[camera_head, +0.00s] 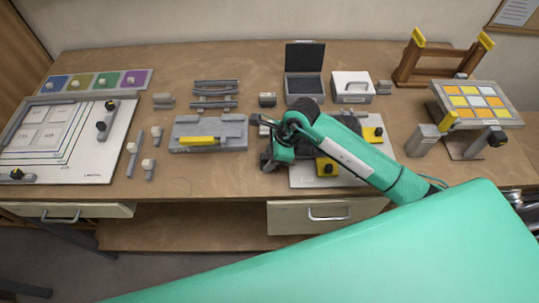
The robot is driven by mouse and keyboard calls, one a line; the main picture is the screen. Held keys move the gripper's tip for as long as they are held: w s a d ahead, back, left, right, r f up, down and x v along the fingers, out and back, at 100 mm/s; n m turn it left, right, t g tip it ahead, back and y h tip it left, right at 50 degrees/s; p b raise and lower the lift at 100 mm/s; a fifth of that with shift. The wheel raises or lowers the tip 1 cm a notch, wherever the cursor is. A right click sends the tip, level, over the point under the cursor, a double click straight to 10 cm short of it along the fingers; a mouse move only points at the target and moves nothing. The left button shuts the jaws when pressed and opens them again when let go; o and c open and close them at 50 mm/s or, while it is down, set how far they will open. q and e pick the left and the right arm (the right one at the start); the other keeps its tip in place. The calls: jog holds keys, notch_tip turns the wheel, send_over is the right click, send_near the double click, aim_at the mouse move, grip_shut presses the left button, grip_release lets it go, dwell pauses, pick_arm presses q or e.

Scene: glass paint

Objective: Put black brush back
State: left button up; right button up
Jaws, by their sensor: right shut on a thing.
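My right gripper (266,142) reaches in from the right over the middle of the table. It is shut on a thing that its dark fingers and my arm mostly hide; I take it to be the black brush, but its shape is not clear. The gripper is just right of a grey tray (238,134) with a yellow-handled tool (199,141) lying along its front, and at the left edge of a light board (301,178). I cannot tell whether the held thing touches the table. My left gripper is not in view.
Behind are a grey rack (215,87), an open dark-lined box (304,87) and a white handled box (352,86). A palette strip (98,80) and white board (100,155) are left. A tilted tile panel (478,101) and wooden frame (446,63) are right. Bare table lies front-left of the gripper.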

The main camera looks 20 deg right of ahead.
jog(key=shift+f, duration=0.2)
jog(key=o, duration=0.9)
jog(key=shift+r, duration=0.1)
jog(key=shift+o, duration=0.2)
jog(key=shift+r, duration=0.2)
jog(key=shift+d+r, duration=0.15)
jog(key=shift+r, duration=0.05)
jog(key=b+v, duration=0.4)
jog(key=v, duration=0.7)
jog(key=shift+r, duration=0.25)
